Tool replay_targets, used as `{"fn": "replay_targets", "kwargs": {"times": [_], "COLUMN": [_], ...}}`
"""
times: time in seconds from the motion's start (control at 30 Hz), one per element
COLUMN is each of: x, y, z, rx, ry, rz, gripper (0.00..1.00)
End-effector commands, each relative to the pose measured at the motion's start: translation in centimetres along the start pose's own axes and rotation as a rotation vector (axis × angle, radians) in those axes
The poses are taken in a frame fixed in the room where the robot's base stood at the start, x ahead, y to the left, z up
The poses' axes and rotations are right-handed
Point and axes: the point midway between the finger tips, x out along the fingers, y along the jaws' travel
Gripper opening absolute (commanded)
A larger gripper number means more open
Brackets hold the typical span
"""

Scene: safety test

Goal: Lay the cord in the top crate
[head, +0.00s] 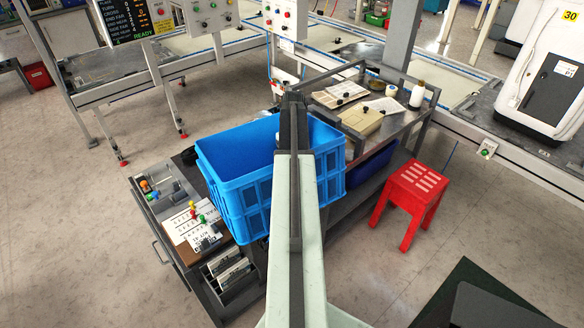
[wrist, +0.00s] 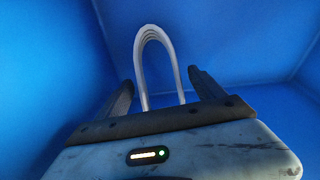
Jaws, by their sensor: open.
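The top crate (head: 235,195) is blue with ribbed, slotted walls and stands on the workbench in the head view. My arm reaches over it and hides part of its inside. In the wrist view, plain blue crate walls (wrist: 235,35) surround my gripper (wrist: 160,82). Its two dark fingers are apart. A pale cord (wrist: 153,33), bent into a narrow loop of several strands, shows between and beyond the fingers. The lower ends of the cord are hidden behind the gripper body. I cannot tell whether the cord touches the fingers or the crate. In the head view the cord and fingers are hidden.
A second blue crate (head: 374,166) sits lower, under the bench's right part. A red stool (head: 412,188) stands to the right. Printed sheets (head: 193,228) lie left of the top crate.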

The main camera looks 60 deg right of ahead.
Motion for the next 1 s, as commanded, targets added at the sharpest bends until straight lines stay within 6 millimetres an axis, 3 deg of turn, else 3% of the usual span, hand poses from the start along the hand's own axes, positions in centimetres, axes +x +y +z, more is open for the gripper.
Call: {"fn": "replay_targets", "kwargs": {"times": [0.13, 0.17, 0.4, 0.47, 0.77, 1.0], "x": [-0.2, -0.2, -0.2, -0.2, -1.2, -5.7], "y": [0.0, 0.0, 0.0, 0.0, 0.1, 0.0], "z": [0.0, 0.0, 0.0, 0.0, 0.1, 0.1], "rx": [0.000, 0.000, 0.001, 0.001, 0.001, 0.002], "ry": [0.000, 0.000, 0.000, 0.000, 0.000, 0.000], "rz": [0.000, 0.000, 0.000, 0.000, 0.000, 0.000], "gripper": [0.78, 0.73, 0.06, 0.00, 0.00, 0.00]}}
